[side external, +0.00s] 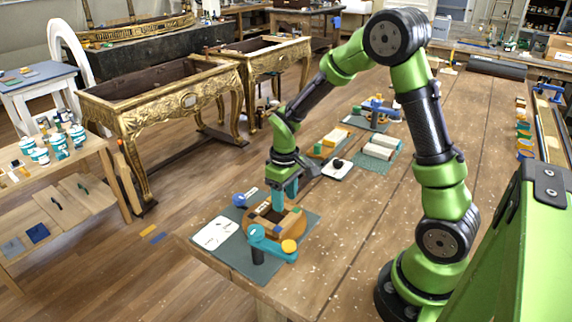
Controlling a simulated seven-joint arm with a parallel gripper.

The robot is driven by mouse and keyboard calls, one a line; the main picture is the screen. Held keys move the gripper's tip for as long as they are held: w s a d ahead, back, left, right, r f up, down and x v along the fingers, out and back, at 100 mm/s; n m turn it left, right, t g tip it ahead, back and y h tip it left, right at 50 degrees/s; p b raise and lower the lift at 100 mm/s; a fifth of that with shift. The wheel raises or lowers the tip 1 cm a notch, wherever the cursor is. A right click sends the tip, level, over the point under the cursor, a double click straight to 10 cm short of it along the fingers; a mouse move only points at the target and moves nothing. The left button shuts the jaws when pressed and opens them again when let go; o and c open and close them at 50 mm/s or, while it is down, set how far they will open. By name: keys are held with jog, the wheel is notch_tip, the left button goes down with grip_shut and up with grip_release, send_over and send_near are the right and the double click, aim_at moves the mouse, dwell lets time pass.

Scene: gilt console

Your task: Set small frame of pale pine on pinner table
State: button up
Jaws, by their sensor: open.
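My green arm reaches down to the front end of the workbench, and my gripper (284,193) has teal fingers pointing down. The fingers are just above or at a small brown wooden frame-like piece (262,222) with a dark opening; I cannot tell if they touch it. I cannot tell for sure whether this is the pale pine frame. A blue knob (240,200) is behind left. Which surface is the pinner table is unclear.
A grey-green mat (233,259) lies under these things, with a white sheet (215,232) at its left. Farther back are a white plate with a black knob (337,167), pale blocks (382,141) and a blue clamp (377,108). The bench's middle boards are clear.

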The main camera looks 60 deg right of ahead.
notch_tip(320, 180, up, 15)
dwell(0.3)
jog(key=s+a+r+m+t+y, duration=0.1)
jog(key=s+a+r+m+t, duration=0.1)
jog(key=s, duration=0.4)
jog(key=s+a+r+m+t+y, duration=0.1)
jog(key=s+a+r+m+t, duration=0.1)
jog(key=s+a+t, duration=0.3)
jog(key=s+a+r, duration=0.1)
jog(key=s+a, duration=0.1)
jog(key=shift+a, duration=0.3)
dwell(0.5)
